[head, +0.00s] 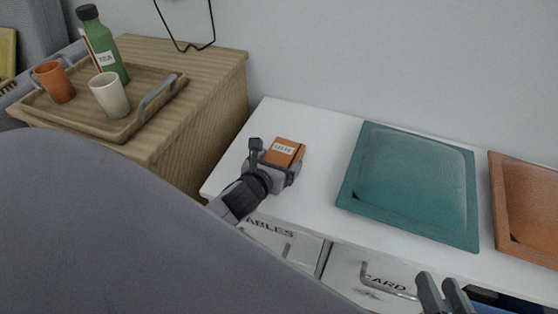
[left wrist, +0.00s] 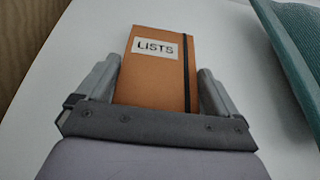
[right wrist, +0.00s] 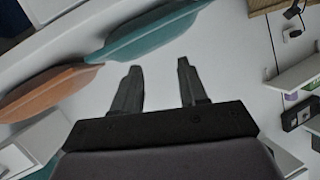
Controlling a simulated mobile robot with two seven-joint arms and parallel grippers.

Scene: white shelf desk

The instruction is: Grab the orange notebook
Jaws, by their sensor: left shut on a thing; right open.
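The orange notebook (head: 285,151) has a white label reading LISTS and a dark elastic band. It is on or just above the left part of the white desk top; I cannot tell whether it touches. It fills the space between the fingers in the left wrist view (left wrist: 150,85). My left gripper (head: 273,166) is shut on it, one finger on each side. My right gripper (head: 447,296) is at the lower right of the head view, in front of the desk. Its fingers are apart and empty in the right wrist view (right wrist: 157,82).
A teal tray (head: 352,205) lies right of the notebook, an orange-brown tray (head: 497,215) beyond it. Labelled drawers (head: 345,270) are below the desk top (head: 330,150). At left, a wooden cabinet (head: 215,110) bears a wooden tray (head: 125,130) with a green bottle (head: 105,50) and two cups.

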